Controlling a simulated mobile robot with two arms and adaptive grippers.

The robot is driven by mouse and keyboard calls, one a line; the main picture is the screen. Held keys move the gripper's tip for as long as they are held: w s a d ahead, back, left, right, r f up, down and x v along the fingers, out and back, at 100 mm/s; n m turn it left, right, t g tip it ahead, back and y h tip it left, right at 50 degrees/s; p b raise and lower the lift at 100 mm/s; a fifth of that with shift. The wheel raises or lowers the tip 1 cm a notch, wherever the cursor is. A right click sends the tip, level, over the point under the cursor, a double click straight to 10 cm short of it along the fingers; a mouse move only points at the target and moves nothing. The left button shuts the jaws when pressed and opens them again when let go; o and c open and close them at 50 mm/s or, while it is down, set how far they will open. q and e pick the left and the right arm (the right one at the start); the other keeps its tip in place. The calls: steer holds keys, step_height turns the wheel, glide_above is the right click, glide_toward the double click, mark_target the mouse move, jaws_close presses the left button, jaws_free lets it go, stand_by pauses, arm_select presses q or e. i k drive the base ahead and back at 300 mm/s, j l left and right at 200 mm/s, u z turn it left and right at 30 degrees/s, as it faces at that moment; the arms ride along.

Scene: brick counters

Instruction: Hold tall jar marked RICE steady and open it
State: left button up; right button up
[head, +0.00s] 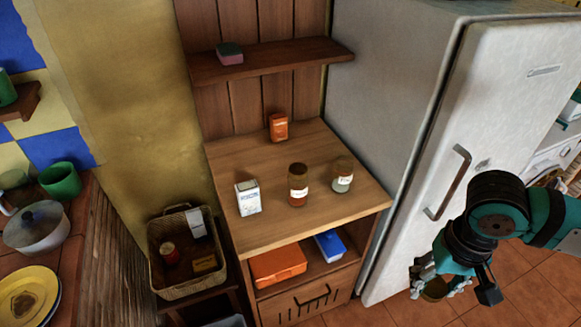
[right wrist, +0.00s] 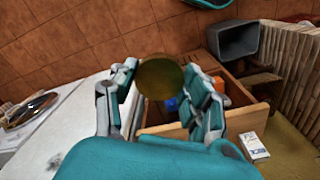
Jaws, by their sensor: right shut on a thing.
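My right gripper (head: 440,287) hangs in front of the fridge, right of the wooden counter. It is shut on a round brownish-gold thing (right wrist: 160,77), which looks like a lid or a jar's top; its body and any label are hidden. On the counter stand a jar with reddish-brown contents (head: 298,186) and a jar with pale contents (head: 343,176), both upright. Their labels are too small to read, so I cannot tell which jar is marked RICE. My right gripper is apart from both. My left gripper is out of view.
The wooden counter (head: 255,152) also holds a white box (head: 248,198) and an orange box (head: 279,127). Below are an orange container (head: 277,266) and a blue box (head: 329,245). A wicker basket (head: 172,291) stands left; the fridge (head: 395,120) borders the right.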

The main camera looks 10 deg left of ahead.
mark_target(344, 166)
steer(key=i+l+u, duration=0.15)
steer(key=u, duration=0.25)
steer(key=i+l+u, duration=0.1)
steer(key=l+u, duration=0.15)
steer(key=u, duration=0.95)
